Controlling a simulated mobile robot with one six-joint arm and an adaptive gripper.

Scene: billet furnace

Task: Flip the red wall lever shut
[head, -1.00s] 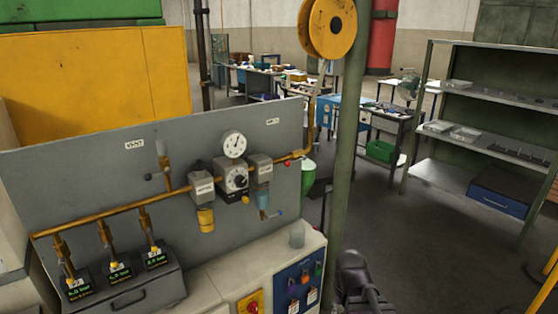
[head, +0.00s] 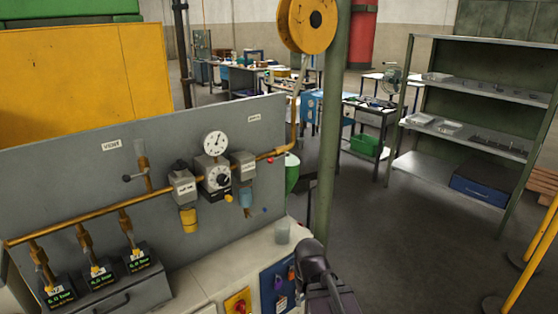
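A small red knob (head: 270,160) shows on the grey wall panel (head: 60,175), just below the right end of the brass pipe. It looks like the end of the red lever, but its handle is too small to make out and I cannot tell its position. A dark part of my arm (head: 313,258) rises from the bottom edge, in front of the cabinet and well below the red knob. My gripper's fingers do not show.
A round gauge (head: 215,143), a dial regulator (head: 217,178) and a blue knob (head: 264,210) are near the red knob. A clear cup (head: 282,232) stands on the white cabinet top. A green post (head: 328,150) with a yellow reel (head: 308,22) stands right of the panel.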

